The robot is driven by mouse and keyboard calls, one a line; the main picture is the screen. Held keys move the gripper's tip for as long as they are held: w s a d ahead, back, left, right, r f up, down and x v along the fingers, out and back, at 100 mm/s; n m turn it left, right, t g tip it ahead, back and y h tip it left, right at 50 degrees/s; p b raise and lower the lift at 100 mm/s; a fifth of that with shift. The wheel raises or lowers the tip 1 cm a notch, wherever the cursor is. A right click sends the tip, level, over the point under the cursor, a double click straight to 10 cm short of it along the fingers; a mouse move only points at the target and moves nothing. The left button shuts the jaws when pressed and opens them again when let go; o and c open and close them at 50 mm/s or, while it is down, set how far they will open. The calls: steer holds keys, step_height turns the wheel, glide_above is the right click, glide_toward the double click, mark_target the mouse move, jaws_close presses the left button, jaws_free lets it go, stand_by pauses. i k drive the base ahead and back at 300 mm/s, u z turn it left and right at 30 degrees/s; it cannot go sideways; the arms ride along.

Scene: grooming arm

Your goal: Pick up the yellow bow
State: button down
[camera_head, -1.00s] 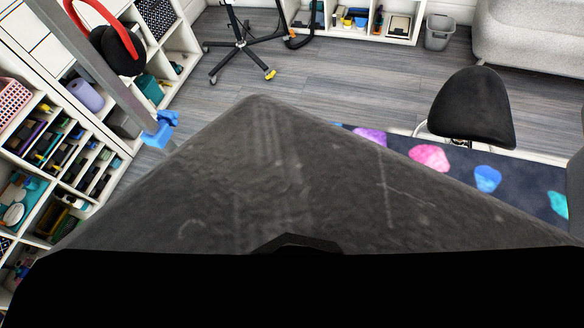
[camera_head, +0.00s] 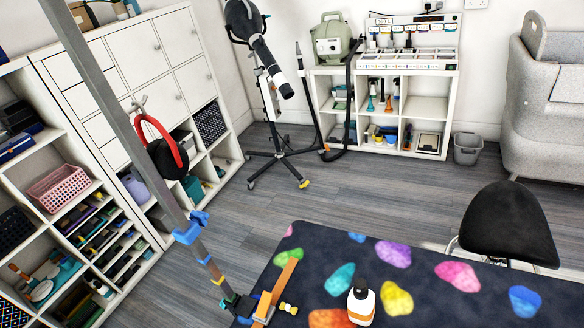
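My gripper does not show in this view.
The grey pole (camera_head: 118,120) with blue clips rises at the table's left. A black stool (camera_head: 508,222) stands at right. Shelves (camera_head: 80,190) line the left wall. A dryer on a wheeled stand (camera_head: 265,75) is at the back. The grey floor (camera_head: 350,190) between is clear.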

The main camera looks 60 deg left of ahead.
mark_target(282, 308)
steer(key=u, duration=0.05)
steer(key=k, duration=1.25)
steer(key=u, duration=0.85)
